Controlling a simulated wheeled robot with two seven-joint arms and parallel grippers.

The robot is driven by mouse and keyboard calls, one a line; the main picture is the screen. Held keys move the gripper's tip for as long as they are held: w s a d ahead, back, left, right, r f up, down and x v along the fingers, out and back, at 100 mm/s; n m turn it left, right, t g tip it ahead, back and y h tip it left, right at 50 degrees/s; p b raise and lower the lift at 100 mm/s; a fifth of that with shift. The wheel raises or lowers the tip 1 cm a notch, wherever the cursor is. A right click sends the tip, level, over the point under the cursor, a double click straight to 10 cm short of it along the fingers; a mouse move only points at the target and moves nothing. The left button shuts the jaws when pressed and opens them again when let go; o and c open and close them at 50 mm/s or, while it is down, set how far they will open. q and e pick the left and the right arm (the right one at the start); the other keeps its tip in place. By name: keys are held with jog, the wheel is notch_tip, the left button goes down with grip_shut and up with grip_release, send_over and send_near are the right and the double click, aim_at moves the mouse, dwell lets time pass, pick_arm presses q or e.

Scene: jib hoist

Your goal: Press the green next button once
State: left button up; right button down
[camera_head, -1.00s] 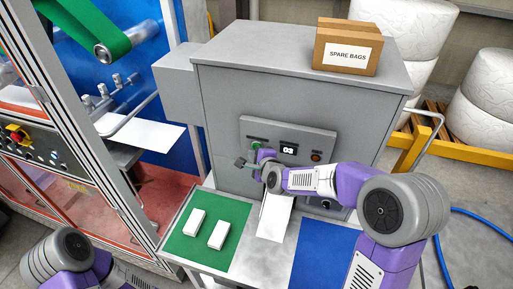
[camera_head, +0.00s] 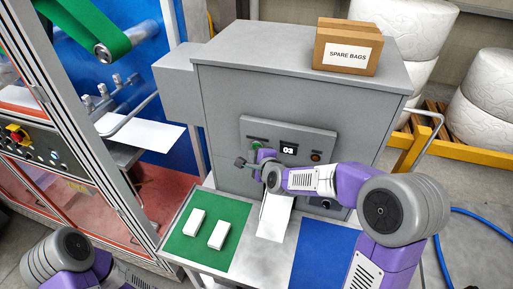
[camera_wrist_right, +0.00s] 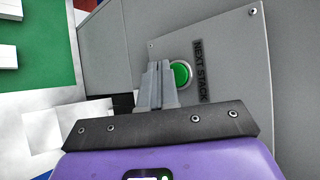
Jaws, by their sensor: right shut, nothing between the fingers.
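The green next button (camera_wrist_right: 182,73) sits on a grey panel beside the label NEXT STACK (camera_wrist_right: 200,71). In the head view the button (camera_head: 255,144) shows small, just above my right gripper (camera_head: 242,162). In the wrist view my right gripper (camera_wrist_right: 160,68) is shut and empty, its fingertips at the button's left edge. I cannot tell whether the tips touch the button. My left arm shows at the lower left of the head view, but its gripper is out of view.
The panel has a display (camera_head: 288,149) reading 03 and a reddish button (camera_head: 316,156). Below are a green mat (camera_head: 187,249) with two white blocks (camera_head: 195,222), a white sheet (camera_head: 274,218) and a blue mat (camera_head: 322,256). A SPARE BAGS box (camera_head: 346,48) stands on top.

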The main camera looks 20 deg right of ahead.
jog(key=shift+w, duration=0.1)
jog(key=shift+w+d+b, duration=0.25)
jog(key=shift+w+b, duration=0.05)
jog(key=shift+b, duration=0.15)
jog(key=shift+w+d+b, duration=0.25)
jog(key=shift+w+b, duration=0.1)
jog(key=shift+b, duration=0.05)
dwell(0.6)
jog(key=shift+s, duration=0.1)
dwell(0.4)
jog(key=shift+s+a, duration=0.45)
jog(key=shift+s, duration=0.2)
jog(key=shift+a, duration=0.1)
jog(key=shift+s+a, duration=0.7)
jog(key=shift+s, duration=0.35)
jog(key=shift+s+a, duration=0.65)
jog(key=shift+s, duration=0.35)
